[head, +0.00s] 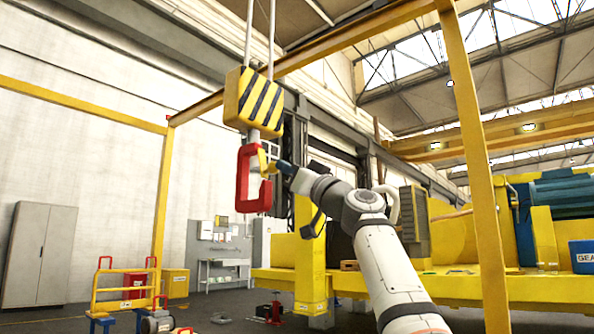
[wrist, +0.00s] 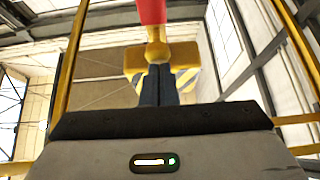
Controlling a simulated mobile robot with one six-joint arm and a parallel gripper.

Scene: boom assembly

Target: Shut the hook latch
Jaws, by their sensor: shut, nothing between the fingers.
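The red hook (head: 243,180) hangs upright under a yellow block with black stripes (head: 253,100), its opening facing right. A small yellow latch (head: 263,160) sits at the hook's opening. I cannot tell whether it closes the gap. My gripper (head: 277,166) is shut, with its tips at or very close to the latch from the right. In the wrist view the dark fingers (wrist: 156,72) are together, just below a yellow piece (wrist: 155,50) that looks like the latch. Part of the red hook (wrist: 152,10) shows above it. Contact cannot be made out.
A yellow gantry post (head: 478,170) stands at the right, and another post (head: 163,200) at the left. A yellow machine deck (head: 440,285) lies below and behind my arm. The air left of the hook is clear.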

